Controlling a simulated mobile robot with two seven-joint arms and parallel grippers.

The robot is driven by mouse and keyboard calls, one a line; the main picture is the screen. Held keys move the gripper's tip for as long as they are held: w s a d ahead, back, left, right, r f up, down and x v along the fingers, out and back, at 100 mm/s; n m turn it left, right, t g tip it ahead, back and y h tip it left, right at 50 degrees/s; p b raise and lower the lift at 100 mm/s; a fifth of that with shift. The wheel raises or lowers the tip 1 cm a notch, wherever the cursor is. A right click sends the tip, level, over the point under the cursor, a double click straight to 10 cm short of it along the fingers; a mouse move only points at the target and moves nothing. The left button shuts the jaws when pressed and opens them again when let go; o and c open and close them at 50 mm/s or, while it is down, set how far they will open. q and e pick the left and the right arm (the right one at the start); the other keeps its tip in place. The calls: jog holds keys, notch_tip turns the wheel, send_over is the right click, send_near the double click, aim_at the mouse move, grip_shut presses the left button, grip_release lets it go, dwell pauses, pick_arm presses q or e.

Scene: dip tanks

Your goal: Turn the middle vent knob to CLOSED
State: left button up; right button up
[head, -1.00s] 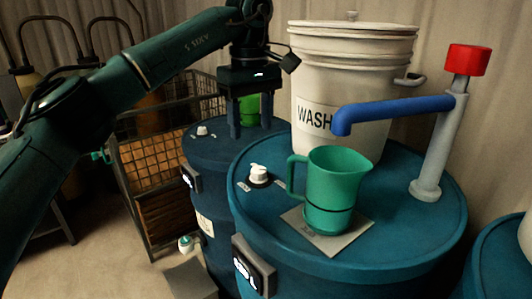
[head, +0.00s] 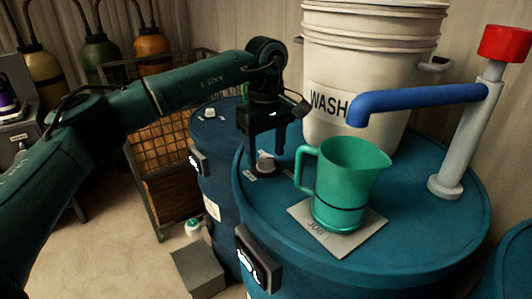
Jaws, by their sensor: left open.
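The middle vent knob (head: 266,163) is a small white knob on the lid of the large blue tank (head: 420,222), near its left edge. Small labels lie on the lid beside it; I cannot read them or the knob's setting. My left gripper (head: 265,157) points down at the knob with its fingers apart, one on each side of it. I cannot tell whether the fingers touch it. The gripper partly covers the knob. My right gripper is not in view.
A green jug (head: 345,180) stands on a grey pad (head: 352,243) just right of the knob. Behind are a white WASH bucket (head: 365,75) and a blue spout (head: 420,99) with a red top. Another blue tank with a white knob (head: 210,113) stands at the left.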

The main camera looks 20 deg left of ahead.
pick_arm(q)
jog(key=shift+f, duration=0.75)
jog(key=shift+c, duration=0.5)
jog(key=c, duration=0.9)
